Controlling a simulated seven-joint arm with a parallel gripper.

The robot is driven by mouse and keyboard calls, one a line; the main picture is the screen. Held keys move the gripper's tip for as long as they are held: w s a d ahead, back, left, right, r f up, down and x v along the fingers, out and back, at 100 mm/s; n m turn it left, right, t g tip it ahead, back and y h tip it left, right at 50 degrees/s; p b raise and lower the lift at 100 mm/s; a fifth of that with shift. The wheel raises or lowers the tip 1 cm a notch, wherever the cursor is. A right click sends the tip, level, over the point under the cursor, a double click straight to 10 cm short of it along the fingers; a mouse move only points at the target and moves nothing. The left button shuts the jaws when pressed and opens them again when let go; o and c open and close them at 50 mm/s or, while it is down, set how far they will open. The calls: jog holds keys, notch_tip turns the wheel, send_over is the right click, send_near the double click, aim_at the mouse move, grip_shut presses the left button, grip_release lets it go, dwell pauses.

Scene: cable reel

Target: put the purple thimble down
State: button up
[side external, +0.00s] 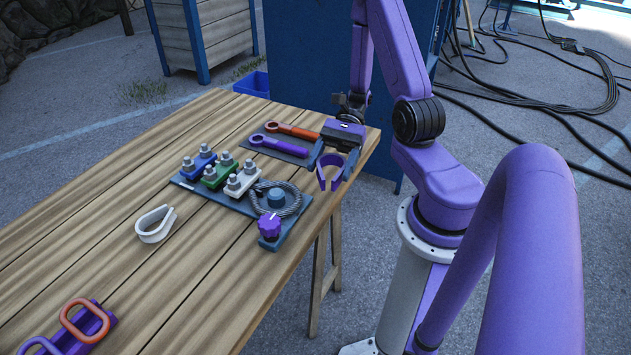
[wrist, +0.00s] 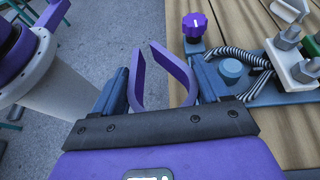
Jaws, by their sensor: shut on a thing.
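The purple thimble (side external: 331,160) is an open, curved U-shaped band. My gripper (side external: 333,167) is shut on it and holds it in the air near the right edge of the table. In the wrist view the thimble (wrist: 173,64) sits between the two dark blue fingers, its open ends pointing away from my wrist. Below it there is mostly grey ground, with the table edge just to the right. A similar white thimble (side external: 154,224) lies on the wooden table (side external: 110,185), well left of my gripper.
A board with blue, green and white terminal blocks, a coiled grey cable (side external: 290,198) and a purple knob (side external: 269,226) lies close to my gripper. Orange and purple wrenches (side external: 280,147) lie on a dark mat behind it. A purple rack with oval links (side external: 85,322) is front left. The table's middle front is bare.

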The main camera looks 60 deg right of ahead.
aim_at(317, 180)
jog(key=w+d+f+m+t+h, duration=0.2)
jog(key=w+d+m+t+h, duration=0.1)
jog(key=w+d+m+t, duration=0.5)
jog(key=shift+t, duration=0.7)
jog(key=shift+s+a+f, duration=0.2)
jog(key=shift+a+f, duration=0.05)
jog(key=shift+f, duration=1)
jog(key=shift+s+a+f, duration=0.2)
jog(key=shift+a+f, duration=0.05)
jog(key=shift+f, duration=0.95)
jog(key=shift+s+a+f, duration=0.2)
jog(key=shift+a+f, duration=0.05)
jog(key=shift+f, duration=1)
jog(key=shift+f, duration=0.1)
